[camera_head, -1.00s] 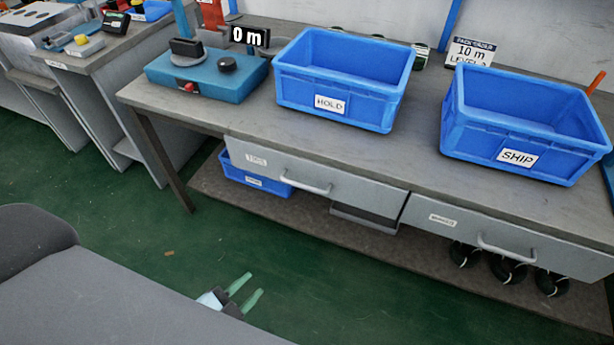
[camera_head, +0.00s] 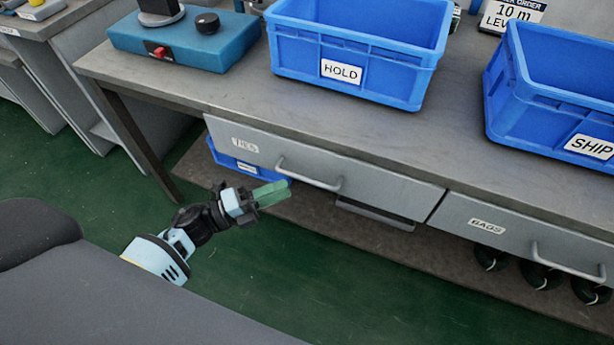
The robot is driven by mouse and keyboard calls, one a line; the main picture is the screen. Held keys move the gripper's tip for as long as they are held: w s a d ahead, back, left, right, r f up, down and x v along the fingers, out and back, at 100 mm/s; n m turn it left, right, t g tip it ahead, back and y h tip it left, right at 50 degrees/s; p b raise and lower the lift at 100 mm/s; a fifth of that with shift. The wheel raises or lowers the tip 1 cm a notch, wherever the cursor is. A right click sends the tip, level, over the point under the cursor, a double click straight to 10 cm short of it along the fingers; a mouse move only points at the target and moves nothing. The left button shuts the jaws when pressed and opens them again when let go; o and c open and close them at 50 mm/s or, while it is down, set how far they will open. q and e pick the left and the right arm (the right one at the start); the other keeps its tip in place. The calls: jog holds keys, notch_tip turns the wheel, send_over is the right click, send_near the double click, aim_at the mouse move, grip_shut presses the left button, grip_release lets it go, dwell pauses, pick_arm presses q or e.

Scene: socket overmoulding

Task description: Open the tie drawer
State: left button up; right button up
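The drawer labelled TIES (camera_head: 390,188) is a grey front under the left part of the bench and looks shut. Its pale bar handle (camera_head: 308,181) runs along the middle of the front. My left gripper (camera_head: 274,194) has green fingers that point right, just short of the handle's left end in the picture and apart from it. The two fingers nearly overlap from this angle, so their gap is unclear. Nothing shows between them. My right gripper is not in view.
A second drawer labelled BAGS (camera_head: 515,235) is at the right. The HOLD bin (camera_head: 350,30), the SHIP bin (camera_head: 540,105) and a blue device (camera_head: 185,42) stand on the bench (camera_head: 250,105). A blue bin (camera_head: 232,160) and dark coils (camera_head: 540,275) are below.

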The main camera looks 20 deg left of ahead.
aim_at(307, 178)
pick_arm(q)
jog(key=x, duration=0.7)
jog(key=shift+w+d, duration=0.1)
jog(key=shift+w, duration=0.05)
jog(key=shift+c, duration=0.3)
grip_shut()
